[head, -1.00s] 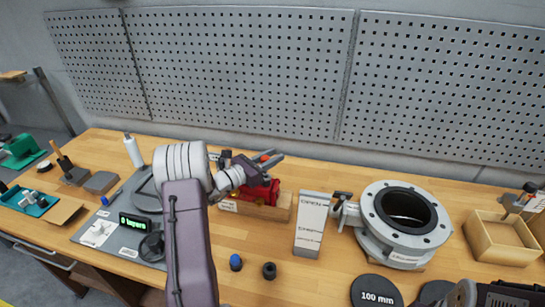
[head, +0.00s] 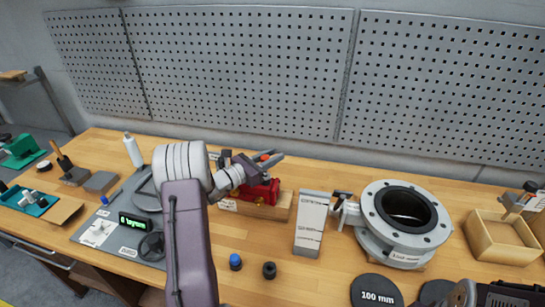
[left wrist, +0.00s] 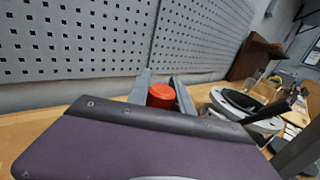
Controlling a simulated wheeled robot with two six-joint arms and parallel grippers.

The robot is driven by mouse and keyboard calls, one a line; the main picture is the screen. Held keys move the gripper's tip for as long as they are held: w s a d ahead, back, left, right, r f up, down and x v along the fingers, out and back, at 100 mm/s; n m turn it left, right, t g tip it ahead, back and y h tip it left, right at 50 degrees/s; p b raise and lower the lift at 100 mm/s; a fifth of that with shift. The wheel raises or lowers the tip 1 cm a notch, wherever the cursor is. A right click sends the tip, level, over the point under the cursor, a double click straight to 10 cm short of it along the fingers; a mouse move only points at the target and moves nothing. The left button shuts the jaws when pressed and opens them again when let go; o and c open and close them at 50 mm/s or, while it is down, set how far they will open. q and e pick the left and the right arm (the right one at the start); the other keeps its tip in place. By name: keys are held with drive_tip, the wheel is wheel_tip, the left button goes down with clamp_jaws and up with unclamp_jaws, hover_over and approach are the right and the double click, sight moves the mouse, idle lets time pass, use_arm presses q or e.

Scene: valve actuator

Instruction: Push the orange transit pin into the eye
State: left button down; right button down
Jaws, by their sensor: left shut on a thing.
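My left gripper (head: 272,158) is shut on the orange transit pin (head: 264,155). In the left wrist view the pin's round orange-red end (left wrist: 161,95) shows between the two grey fingers. In the head view the gripper is over the top right of the red actuator (head: 262,188), which sits on a wooden block (head: 272,209). My arm and gripper hide the actuator's left and upper parts. The eye cannot be made out, and I cannot tell whether the pin touches it.
A grey sign block (head: 311,225) and a flanged valve body (head: 375,225) stand right of the actuator. A blue cap (head: 235,262) and a black cap (head: 269,270) lie in front. A wooden box (head: 484,247) is at the right. A perforated panel (head: 240,70) rises behind the bench.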

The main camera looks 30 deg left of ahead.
use_arm(q)
drive_tip(key=shift+b, duration=0.35)
idle(0.6)
drive_tip(key=shift+f+b, duration=2.1)
drive_tip(key=shift+f, duration=0.1)
drive_tip(key=c, duration=1.1)
unclamp_jaws()
drive_tip(key=shift+o, duration=0.2)
drive_tip(key=shift+s, duration=0.1)
drive_tip(key=shift+s+a+f, duration=0.1)
drive_tip(key=shift+s+a, duration=0.05)
drive_tip(key=shift+s, duration=0.15)
drive_tip(key=b+v, duration=0.1)
drive_tip(key=v, duration=0.7)
drive_tip(key=shift+s+a, duration=0.1)
